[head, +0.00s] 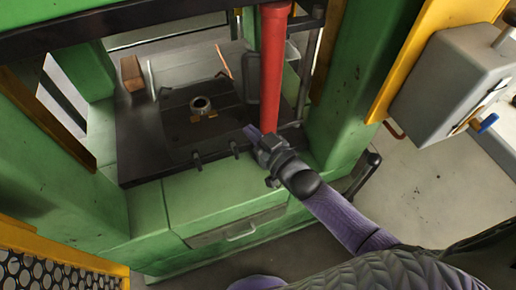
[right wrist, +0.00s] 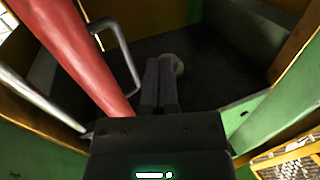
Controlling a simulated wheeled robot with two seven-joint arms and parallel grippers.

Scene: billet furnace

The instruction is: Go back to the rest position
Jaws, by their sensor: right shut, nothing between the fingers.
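My right gripper (head: 252,133) is shut and empty. It hangs over the front edge of the dark press bed (head: 150,172), to the right of the bed's middle. In the right wrist view its two fingers (right wrist: 159,82) lie side by side, pointing at the dark bed. A small metal ring-shaped part (head: 201,105) sits on the bed, apart from the gripper, and it shows partly hidden beyond the fingertips in the right wrist view (right wrist: 178,65). My left gripper is not in view.
A red cylinder (head: 272,70) stands close beside my right gripper. Green press posts (head: 352,90) flank the bed. A grey box with a blue lever (head: 450,85) is at the right. A yellow-framed mesh guard (head: 50,270) is at the lower left. Floor shows at the right.

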